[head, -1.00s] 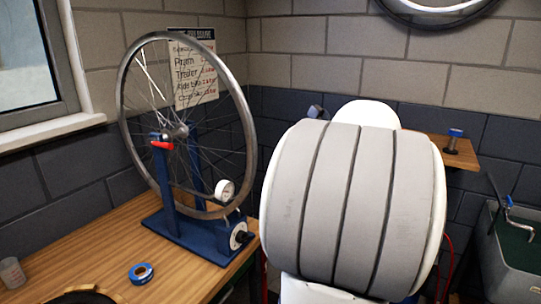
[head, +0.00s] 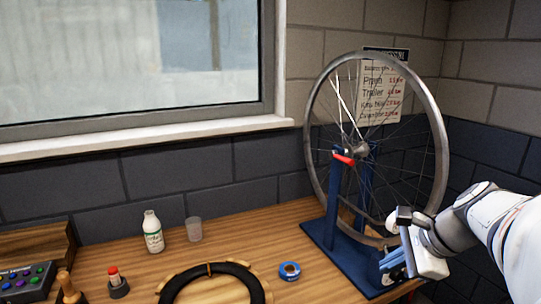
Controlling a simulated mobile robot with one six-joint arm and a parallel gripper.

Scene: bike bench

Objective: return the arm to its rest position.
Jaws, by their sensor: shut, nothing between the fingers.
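My arm reaches in from the right in the head view. My gripper (head: 398,238) is at its end, in front of the lower right of the wheel and the blue stand in the picture. It is shut and empty. I cannot tell whether it touches the stand or only overlaps it in the view. The spoked wheel (head: 312,150) stands upright in the blue truing stand (head: 335,240), which has a red lever (head: 344,159). My gripper and arm hide the stand's lower right part.
On the wooden bench (head: 240,235) are a black tyre (head: 245,278), blue tape roll (head: 290,271), white bottle (head: 152,235), clear cup (head: 194,229), red-topped item (head: 115,283) and a button box (head: 25,280). A window (head: 130,60) and brick wall stand behind.

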